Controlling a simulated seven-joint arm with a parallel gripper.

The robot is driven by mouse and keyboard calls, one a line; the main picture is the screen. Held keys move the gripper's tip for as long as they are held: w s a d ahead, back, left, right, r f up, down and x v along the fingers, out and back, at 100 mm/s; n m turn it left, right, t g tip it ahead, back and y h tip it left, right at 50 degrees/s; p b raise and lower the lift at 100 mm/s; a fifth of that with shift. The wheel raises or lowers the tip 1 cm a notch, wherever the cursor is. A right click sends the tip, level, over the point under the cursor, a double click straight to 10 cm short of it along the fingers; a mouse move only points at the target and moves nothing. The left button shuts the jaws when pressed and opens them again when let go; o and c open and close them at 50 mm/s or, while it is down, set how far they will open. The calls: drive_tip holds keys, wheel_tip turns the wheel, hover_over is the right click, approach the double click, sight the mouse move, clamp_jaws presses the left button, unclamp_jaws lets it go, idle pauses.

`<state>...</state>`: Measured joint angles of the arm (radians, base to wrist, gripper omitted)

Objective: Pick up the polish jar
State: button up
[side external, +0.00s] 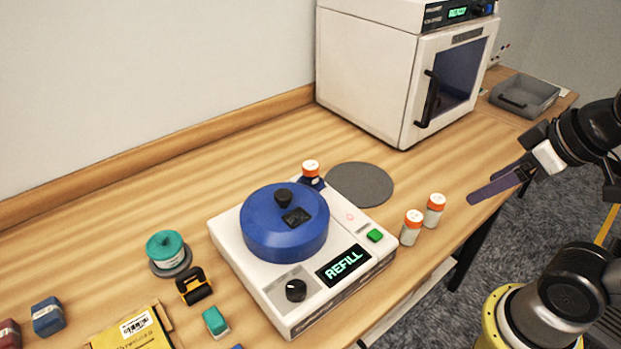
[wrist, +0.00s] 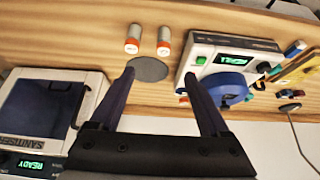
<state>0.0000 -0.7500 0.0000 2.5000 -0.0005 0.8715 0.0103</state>
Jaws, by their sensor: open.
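No label reading polish jar is legible, so I cannot tell for sure which item it is. A teal round item (side external: 166,250) sits left of the machine. My gripper (side external: 484,190) is open and empty, right of the jars and apart from them.
A grey disc (side external: 359,185) lies behind the jars. A white cabinet (side external: 365,80) with a dark door stands at the back, with a grey tray (side external: 524,96) beyond it. A black-and-yellow item (side external: 194,286) and a yellow box (side external: 134,330) lie at the front left.

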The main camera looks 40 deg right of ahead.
drive_tip(key=w+d+r+t, duration=0.2)
drive_tip(key=w+r+t, duration=0.4)
drive_tip(key=w+r, duration=0.3)
drive_tip(key=w+a+r+n+t+y, duration=0.2)
drive_tip(key=w+a+n+t+y, duration=0.15)
drive_tip(key=w, duration=0.35)
drive_tip(key=w+a+r+n+t+y, duration=0.2)
drive_tip(key=w+a+n, duration=0.15)
drive_tip(key=w, duration=0.45)
drive_tip(key=w+a+f+n+g+y, duration=0.1)
drive_tip(key=a+f+n+g+y, duration=0.15)
drive_tip(key=f+y, duration=0.3)
drive_tip(key=m+g, duration=0.1)
drive_tip(key=m, duration=0.1)
approach(310, 171)
drive_tip(key=w+r, duration=0.3)
drive_tip(key=r, duration=0.2)
wheel_tip(310, 171, down, 7)
drive_tip(key=w, duration=0.1)
drive_tip(key=shift+n, duration=0.25)
drive_tip(key=shift+s+a+x, duration=0.1)
drive_tip(key=shift+a+x, duration=0.05)
drive_tip(key=shift+x, duration=1.65)
drive_tip(key=shift+s+a+x, duration=0.15)
drive_tip(key=shift+x, duration=1.7)
drive_tip(key=shift+r, duration=0.2)
drive_tip(key=shift+c, duration=0.3)
